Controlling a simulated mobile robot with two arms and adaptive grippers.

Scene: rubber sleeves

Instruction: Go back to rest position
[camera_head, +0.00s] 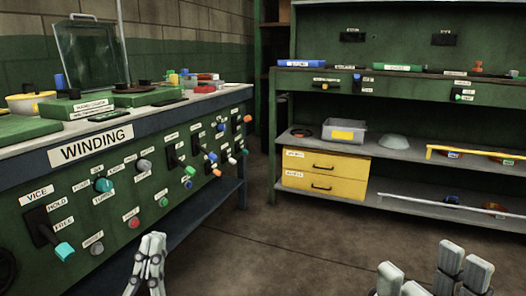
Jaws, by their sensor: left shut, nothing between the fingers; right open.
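My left gripper (152,243) is low in the head view, in front of the green winding bench. Its grey fingers are together and hold nothing. My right gripper (430,275) is at the bottom right edge, over the floor in front of the shelf unit. Its grey fingers are spread apart and empty. Both grippers are apart from the furniture in the picture, though the exact gap from the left gripper to the bench cannot be told. Most of both arms is outside the view.
The winding bench (70,160), with knobs and levers on its front, stands left. A green shelf unit (400,75) stands at the back right, with yellow drawers (325,173) and a grey bin (344,131). Brown floor (270,245) lies clear between them.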

